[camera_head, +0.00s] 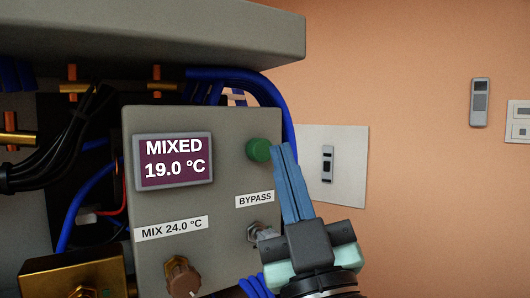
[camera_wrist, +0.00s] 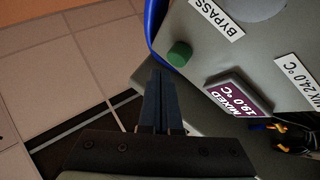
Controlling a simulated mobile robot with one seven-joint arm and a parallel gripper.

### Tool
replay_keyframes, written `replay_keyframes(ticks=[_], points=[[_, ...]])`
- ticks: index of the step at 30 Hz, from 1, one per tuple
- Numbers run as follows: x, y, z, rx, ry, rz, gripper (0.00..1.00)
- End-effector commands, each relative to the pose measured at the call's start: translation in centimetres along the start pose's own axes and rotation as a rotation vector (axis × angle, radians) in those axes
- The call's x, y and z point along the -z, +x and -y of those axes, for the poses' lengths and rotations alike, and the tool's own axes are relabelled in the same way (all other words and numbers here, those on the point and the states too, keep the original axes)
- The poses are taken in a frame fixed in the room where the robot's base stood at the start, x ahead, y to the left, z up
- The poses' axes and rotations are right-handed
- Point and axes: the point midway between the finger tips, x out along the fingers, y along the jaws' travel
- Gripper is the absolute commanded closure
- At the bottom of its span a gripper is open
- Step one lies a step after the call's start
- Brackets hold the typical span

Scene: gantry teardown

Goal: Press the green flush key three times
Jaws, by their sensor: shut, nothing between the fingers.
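The green flush key (camera_head: 259,150) is a round green button at the upper right of a grey control box (camera_head: 190,235). It also shows in the wrist view (camera_wrist: 179,54), standing out from the box face. My gripper (camera_head: 279,147) is shut and empty, its blue fingers pointing up with their tips just right of the key in the head view. In the wrist view the fingertips (camera_wrist: 162,72) are close to the key; I cannot tell whether they touch it. The box's display (camera_head: 173,160) reads "MIXED 19.0 °C".
Below the key are a "BYPASS" label (camera_head: 255,200) and a toggle switch (camera_head: 258,234). A brown knob (camera_head: 182,276) sits under a "MIX 24.0 °C" label. Blue hoses (camera_head: 240,78) curve around the box. A grey overhang (camera_head: 150,35) is above. A wall plate (camera_head: 345,165) is to the right.

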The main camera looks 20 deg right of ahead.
Motion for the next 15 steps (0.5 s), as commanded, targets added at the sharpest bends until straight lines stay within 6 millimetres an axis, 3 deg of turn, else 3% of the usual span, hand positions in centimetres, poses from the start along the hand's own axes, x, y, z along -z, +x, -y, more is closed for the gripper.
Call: replay_keyframes(ticks=[15], points=[[2.4,-3.6,-2.6,-0.003,-0.001,-0.001,1.0]])
